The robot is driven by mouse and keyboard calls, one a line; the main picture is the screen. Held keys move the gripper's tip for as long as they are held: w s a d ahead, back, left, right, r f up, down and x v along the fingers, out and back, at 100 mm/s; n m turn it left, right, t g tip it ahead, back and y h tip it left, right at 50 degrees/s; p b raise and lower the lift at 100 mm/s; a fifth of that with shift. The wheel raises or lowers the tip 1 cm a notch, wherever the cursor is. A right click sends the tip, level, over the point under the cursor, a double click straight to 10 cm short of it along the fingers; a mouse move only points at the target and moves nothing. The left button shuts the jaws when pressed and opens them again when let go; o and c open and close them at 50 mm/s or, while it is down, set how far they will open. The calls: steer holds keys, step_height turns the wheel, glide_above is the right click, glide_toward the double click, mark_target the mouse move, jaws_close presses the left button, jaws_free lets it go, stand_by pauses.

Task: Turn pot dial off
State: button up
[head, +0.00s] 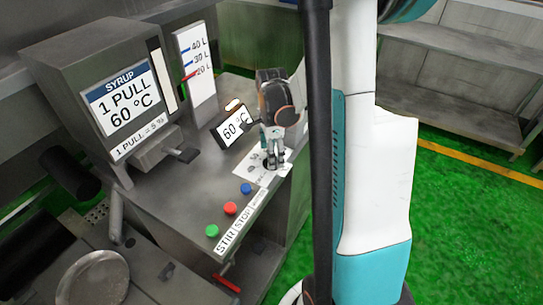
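A white label panel (246,168) with dark markings lies on the grey counter. A small dark part, probably the pot dial, shows at the panel's middle (267,164), mostly covered by my gripper. My gripper (273,163) points down over the right side of the panel, with its fingertips at or just above it. I cannot tell whether the fingers touch the dial or are closed on it. The dial's setting is not readable. A tilted display reading 60 °C (235,126) stands just behind the panel.
Blue (246,188), red (230,208) and green (212,231) buttons sit in front of the panel beside a STIR/STOP label (236,228). A syrup dispenser (121,100) stands left, a level gauge (194,68) behind. Green floor (450,210) lies right.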

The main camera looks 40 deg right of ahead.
steer(key=shift+f, duration=0.35)
steer(key=c, duration=1)
steer(key=shift+c, duration=0.2)
